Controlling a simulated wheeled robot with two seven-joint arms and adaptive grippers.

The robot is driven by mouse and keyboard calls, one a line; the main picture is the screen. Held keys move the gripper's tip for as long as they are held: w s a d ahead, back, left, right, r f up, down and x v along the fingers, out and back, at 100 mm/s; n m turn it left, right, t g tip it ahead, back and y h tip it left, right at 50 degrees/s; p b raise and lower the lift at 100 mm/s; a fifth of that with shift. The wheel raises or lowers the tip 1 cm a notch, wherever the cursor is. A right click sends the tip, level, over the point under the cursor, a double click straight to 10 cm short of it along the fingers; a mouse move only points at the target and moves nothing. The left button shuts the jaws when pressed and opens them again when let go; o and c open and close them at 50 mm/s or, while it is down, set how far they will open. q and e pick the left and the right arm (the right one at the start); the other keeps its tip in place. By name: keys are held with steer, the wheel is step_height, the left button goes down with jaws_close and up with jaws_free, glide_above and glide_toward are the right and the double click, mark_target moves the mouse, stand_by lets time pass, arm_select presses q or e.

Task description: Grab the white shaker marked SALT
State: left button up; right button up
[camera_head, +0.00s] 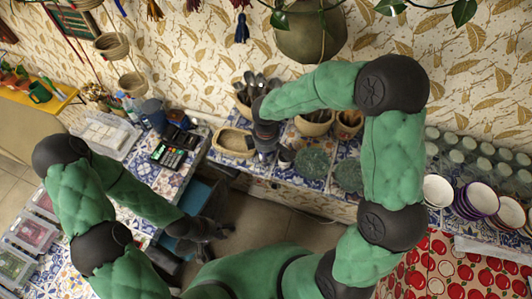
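I cannot make out a white shaker marked SALT in this view. A small grey-and-dark container (286,157) stands on the tiled counter just right of my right gripper, but no label on it is readable. My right gripper (265,154) points down over the counter, between an oval wicker basket and this container. Its fingertips are hidden, and I cannot tell whether it holds anything. My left gripper (222,229) hangs low over the floor gap by a blue seat, away from the counter items. Its fingers are dark and blurred into the background, and nothing is clearly in them.
The oval wicker basket (233,142), pots of utensils (314,123) and round green plants (311,164) crowd the back counter. A card terminal (168,155) sits on the left counter. Stacked bowls (477,200) and glass jars (481,165) stand at right. A hanging planter (310,38) is above.

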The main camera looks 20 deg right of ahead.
steer(key=c, duration=0.5)
